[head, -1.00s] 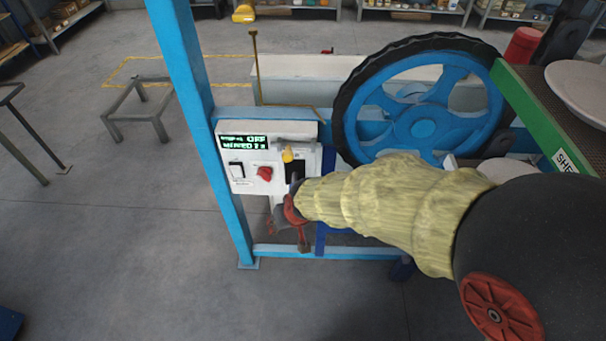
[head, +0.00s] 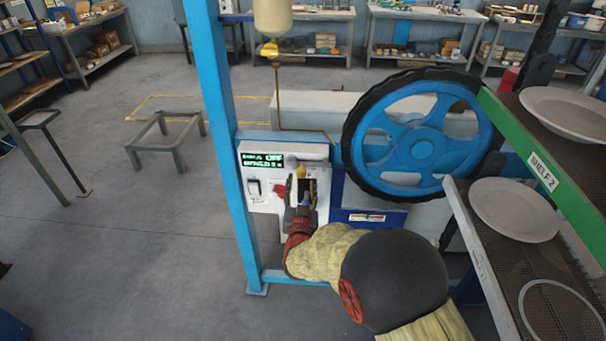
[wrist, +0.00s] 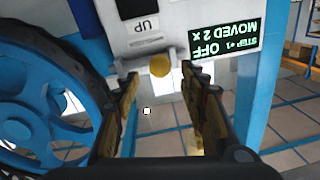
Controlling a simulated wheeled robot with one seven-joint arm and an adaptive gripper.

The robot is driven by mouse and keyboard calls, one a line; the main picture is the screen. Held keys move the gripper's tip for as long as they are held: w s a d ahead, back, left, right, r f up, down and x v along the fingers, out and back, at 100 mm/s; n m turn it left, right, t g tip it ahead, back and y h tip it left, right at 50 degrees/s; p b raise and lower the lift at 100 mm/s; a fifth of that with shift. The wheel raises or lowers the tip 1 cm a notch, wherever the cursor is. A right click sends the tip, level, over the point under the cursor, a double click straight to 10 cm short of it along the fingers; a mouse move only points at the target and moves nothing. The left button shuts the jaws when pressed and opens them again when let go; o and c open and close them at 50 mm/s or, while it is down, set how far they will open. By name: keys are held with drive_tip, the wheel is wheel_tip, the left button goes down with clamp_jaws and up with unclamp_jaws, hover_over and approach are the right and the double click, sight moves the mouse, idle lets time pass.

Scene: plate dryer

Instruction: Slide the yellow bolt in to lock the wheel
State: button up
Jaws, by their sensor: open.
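The yellow bolt shows as a small yellow knob (head: 300,172) at the white control panel (head: 258,190). In the wrist view, where the panel text is upside down, the round yellow knob (wrist: 160,66) sits at the panel's edge, near a grey bracket. My gripper (head: 301,192) is in front of the panel. In the wrist view its two fingers (wrist: 163,80) are apart, and the knob appears between or just beyond their tips; contact cannot be told. The blue spoked wheel (head: 425,145) with a black rim stands right of the panel. The bolt's shaft is hidden.
A blue upright post (head: 218,130) stands left of the panel. A green-edged shelf (head: 545,170) with plates (head: 515,210) is close on the right. The floor at left is mostly open.

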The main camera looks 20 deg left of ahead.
sight(302, 176)
drive_tip(key=x, duration=0.6)
drive_tip(key=shift+w+f+b, duration=0.1)
drive_tip(key=shift+w+b, duration=0.25)
drive_tip(key=shift+w, duration=0.05)
drive_tip(key=shift+c, duration=0.9)
drive_tip(key=shift+a, duration=0.1)
clamp_jaws()
